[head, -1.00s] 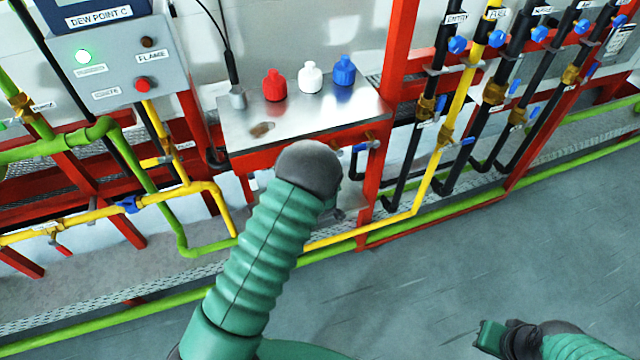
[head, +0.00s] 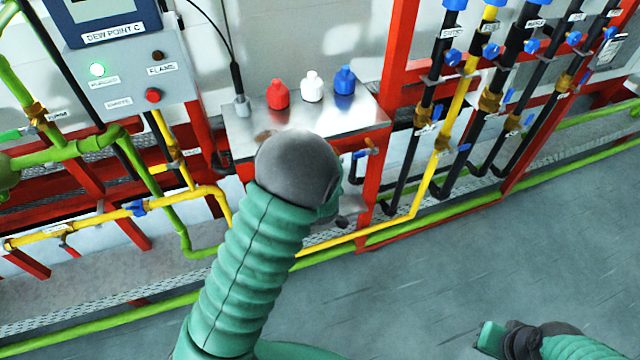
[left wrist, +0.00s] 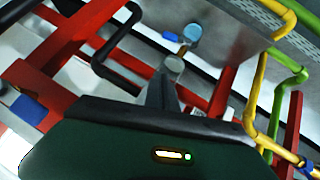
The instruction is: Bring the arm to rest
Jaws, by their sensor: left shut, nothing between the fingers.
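My left arm (head: 252,255), green and ribbed with a dark grey rounded end, rises from the bottom of the head view in front of the steel shelf. It hides most of my left gripper there. In the left wrist view my left gripper (left wrist: 163,92) shows as narrow grey fingers, shut and empty, below the underside of the shelf. My right gripper (head: 492,337) is at the lower right of the head view over the grey floor, and its jaws are not clear.
The steel shelf (head: 357,112) bears red (head: 277,95), white (head: 312,87) and blue (head: 345,80) bottles. A control box (head: 125,75) stands at left. Yellow pipes (head: 462,92), black pipes and red frame posts (head: 399,60) surround it. The floor (head: 540,240) at right is clear.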

